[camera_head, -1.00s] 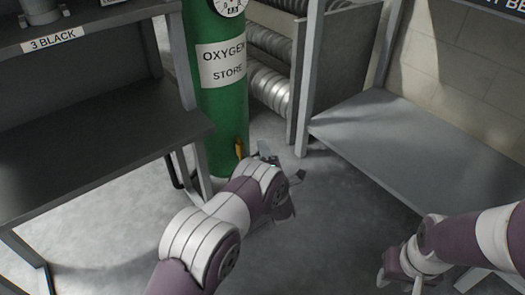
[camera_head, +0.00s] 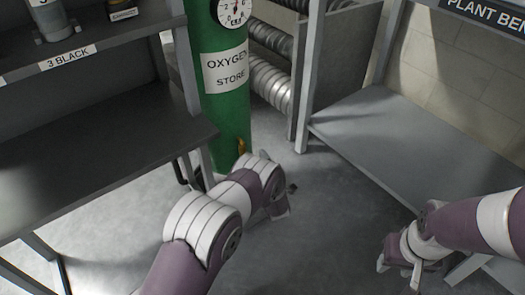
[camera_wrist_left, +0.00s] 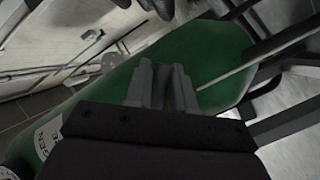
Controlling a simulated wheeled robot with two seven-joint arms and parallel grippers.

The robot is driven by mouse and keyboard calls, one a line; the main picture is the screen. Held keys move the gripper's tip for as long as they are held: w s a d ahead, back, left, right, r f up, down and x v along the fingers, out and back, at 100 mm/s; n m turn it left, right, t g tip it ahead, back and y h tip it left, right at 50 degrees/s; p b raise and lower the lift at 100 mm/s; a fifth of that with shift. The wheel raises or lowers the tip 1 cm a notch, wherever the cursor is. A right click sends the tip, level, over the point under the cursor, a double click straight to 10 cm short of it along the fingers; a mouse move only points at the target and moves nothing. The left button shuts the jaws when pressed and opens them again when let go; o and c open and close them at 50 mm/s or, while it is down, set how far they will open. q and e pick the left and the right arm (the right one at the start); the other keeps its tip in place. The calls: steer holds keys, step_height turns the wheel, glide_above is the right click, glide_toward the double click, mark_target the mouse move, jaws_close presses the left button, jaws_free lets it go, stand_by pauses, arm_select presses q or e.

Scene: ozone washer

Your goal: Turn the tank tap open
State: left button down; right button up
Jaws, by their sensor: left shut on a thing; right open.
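The green oxygen tank (camera_head: 228,122) stands upright on the floor between two benches. A small yellow tap (camera_head: 241,146) shows low on its front; its lower part is hidden behind my left arm. In the left wrist view my left gripper's fingers (camera_wrist_left: 162,85) are together against the green tank (camera_wrist_left: 215,60), shut on the tap, which the fingers hide. My right gripper (camera_head: 398,272) is open and empty at the lower right, beside the plant bench, far from the tank.
A dark shelf bench (camera_head: 100,160) with a "3 BLACK" label stands left of the tank. A grey bench (camera_head: 385,130) stands at the right under a "PLANT BENCH"-like sign. Ribbed metal ducts (camera_head: 270,85) lie behind. The floor (camera_head: 325,230) between the benches is clear.

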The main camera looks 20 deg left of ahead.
arm_select(q)
steer(key=shift+s+a+f+m+g+p, duration=0.2)
steer(key=shift+m+g+p, duration=0.1)
steer(key=shift+m+p, duration=0.2)
steer(key=shift+s+a+f+m+g+p, duration=0.1)
steer(key=shift+s+m+g+p, duration=0.1)
steer(key=shift+m+g+p, duration=0.3)
steer(key=shift+s+a+f+m+g+y+p, duration=0.25)
steer(key=shift+s+m+g+p, duration=0.2)
steer(key=shift+m, duration=0.4)
steer(key=shift+s+a+f+m+g+y+p, duration=0.2)
steer(key=shift+s+a+m+g+p, duration=0.25)
steer(key=shift+m, duration=0.45)
steer(key=shift+s+a+f+m+g+y+p, duration=0.25)
steer(key=shift+m+g+p, duration=0.3)
steer(key=shift+m, duration=0.3)
steer(key=shift+s, duration=0.1)
steer(key=c, duration=1)
jaws_free()
steer(key=shift+c, duration=0.2)
steer(key=shift+r, duration=0.1)
